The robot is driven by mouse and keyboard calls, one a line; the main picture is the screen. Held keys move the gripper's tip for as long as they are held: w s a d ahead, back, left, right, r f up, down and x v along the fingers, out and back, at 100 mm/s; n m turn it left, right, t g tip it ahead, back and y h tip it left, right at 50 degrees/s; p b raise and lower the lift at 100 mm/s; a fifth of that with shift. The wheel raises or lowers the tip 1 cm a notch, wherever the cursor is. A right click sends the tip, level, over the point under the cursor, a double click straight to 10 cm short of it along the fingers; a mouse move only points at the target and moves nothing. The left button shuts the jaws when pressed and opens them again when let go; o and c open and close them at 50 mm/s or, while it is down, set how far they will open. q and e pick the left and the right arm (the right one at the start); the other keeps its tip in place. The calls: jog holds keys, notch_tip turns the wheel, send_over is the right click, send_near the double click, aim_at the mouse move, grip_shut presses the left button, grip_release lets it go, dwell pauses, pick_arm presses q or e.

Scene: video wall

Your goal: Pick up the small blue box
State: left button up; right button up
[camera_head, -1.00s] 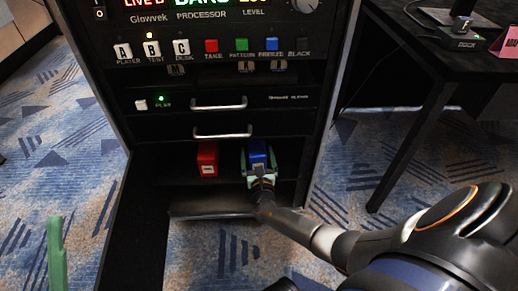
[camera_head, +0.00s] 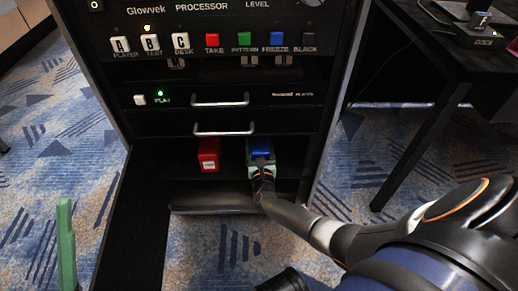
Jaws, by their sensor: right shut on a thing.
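The small blue box (camera_head: 260,147) is in the open bottom bay of the black equipment rack. My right gripper (camera_head: 261,163) reaches into that bay from the right and is shut on the blue box, its green fingers at the box's near side. The fingers and wrist hide the lower part of the box, and I cannot tell whether it touches the shelf. A green finger of my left gripper (camera_head: 66,245) shows at the lower left edge, away from the rack; the rest of that gripper is out of view.
A red box (camera_head: 208,155) stands left of the blue box in the same bay. Above are drawers with metal handles (camera_head: 220,101) and a row of buttons. A black table (camera_head: 437,110) stands at the right. Patterned carpet (camera_head: 235,246) lies in front.

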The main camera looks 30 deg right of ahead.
grip_shut()
dwell(0.3)
pick_arm(q)
jog(key=shift+a+r, duration=0.1)
pick_arm(e)
jog(key=shift+d+r, duration=0.1)
jog(key=shift+r, duration=0.1)
